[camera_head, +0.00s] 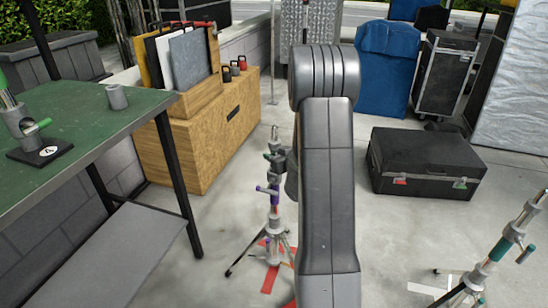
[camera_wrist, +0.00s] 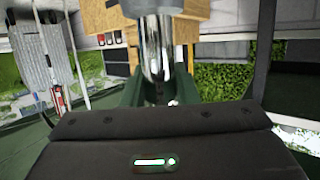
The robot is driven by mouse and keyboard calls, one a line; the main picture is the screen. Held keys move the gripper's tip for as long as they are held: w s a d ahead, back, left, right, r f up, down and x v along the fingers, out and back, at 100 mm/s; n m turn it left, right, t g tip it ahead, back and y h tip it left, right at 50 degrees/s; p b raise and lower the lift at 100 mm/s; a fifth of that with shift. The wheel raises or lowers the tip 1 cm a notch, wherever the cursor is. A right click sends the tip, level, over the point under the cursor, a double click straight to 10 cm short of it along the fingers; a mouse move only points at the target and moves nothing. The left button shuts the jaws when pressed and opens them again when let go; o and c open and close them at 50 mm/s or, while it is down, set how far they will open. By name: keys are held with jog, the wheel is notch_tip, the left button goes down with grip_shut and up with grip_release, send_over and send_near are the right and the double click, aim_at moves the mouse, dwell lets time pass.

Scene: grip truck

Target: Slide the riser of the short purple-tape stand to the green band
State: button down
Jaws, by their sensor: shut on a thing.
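The short purple-tape stand (camera_head: 273,202) stands upright on the floor just left of my arm, with purple marks partway up and spread legs. A small green patch shows near its top, but I cannot tell whether it is the green band. My gripper is hidden behind my arm in the head view. In the wrist view my gripper (camera_wrist: 157,93) has its green fingers closed around the chrome riser (camera_wrist: 153,50), below a grey collar. The grip point and the lower part of the riser are hidden by the fingers and gripper body.
A green-topped table (camera_head: 85,130) stands at left, with a wooden cabinet (camera_head: 205,130) behind it. A black case (camera_head: 425,165) lies at right. Another stand with green tape (camera_head: 490,262) is at lower right. Red floor tape (camera_head: 270,279) lies under the purple-tape stand.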

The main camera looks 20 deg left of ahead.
aim_at(275, 147)
jog(key=shift+r+p, duration=1)
jog(key=shift+r, duration=0.85)
jog(key=c, duration=0.9)
grip_release()
jog(key=shift+f, duration=0.1)
jog(key=shift+d, duration=0.1)
jog(key=p+v, duration=0.2)
jog(key=v, duration=1.1)
jog(key=shift+s+d, duration=0.2)
jog(key=shift+d, duration=0.05)
jog(key=shift+a, duration=0.1)
